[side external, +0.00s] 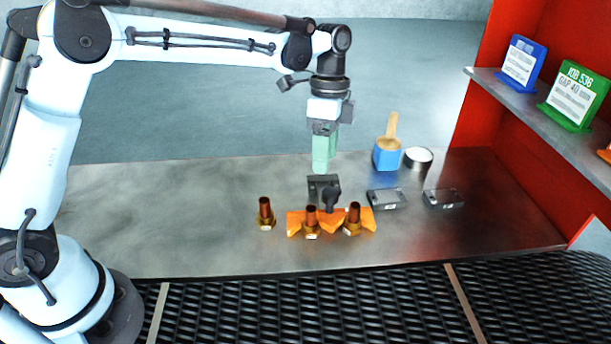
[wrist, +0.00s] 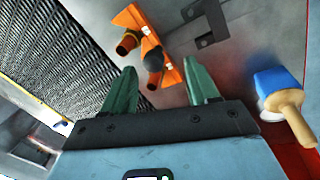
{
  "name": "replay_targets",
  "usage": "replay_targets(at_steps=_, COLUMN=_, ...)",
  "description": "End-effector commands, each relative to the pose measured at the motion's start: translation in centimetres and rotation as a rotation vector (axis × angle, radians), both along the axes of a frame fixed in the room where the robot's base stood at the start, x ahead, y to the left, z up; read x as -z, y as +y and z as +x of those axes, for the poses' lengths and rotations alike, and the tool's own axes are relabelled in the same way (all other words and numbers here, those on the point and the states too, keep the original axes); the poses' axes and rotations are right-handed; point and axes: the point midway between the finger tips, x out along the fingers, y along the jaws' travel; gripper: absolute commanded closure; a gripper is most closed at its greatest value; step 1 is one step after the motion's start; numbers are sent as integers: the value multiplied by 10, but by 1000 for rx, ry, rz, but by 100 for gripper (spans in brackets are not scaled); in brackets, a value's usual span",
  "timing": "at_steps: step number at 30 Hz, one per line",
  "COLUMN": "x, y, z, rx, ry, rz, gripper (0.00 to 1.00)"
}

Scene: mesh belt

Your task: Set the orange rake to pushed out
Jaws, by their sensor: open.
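The orange rake (side external: 331,224) lies low on the metal table, near the edge above the belt. The rake also shows in the wrist view (wrist: 133,18), beyond the fingertips, partly covered by fittings. My gripper (side external: 323,168) hangs above and behind the block, pointing down, its green fingers apart with nothing between them, as the wrist view (wrist: 160,68) shows.
A third fitting (side external: 265,214) stands to the left. Two grey metal blocks (side external: 387,199) (side external: 443,198) lie to the right. A blue container (side external: 387,155) with a wooden handle and a round tin (side external: 418,159) stand behind. The mesh belt (side external: 310,306) runs along the front. The table's left is clear.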

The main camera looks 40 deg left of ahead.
Motion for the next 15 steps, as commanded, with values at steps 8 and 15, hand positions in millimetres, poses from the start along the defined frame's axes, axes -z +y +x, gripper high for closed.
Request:
replay_targets(at_steps=8, x=-41, y=-69, z=-16, rx=358, ry=-77, rz=365, gripper=41)
replay_targets(at_steps=15, x=-53, y=-83, z=-20, rx=434, ry=-109, rz=458, gripper=41)
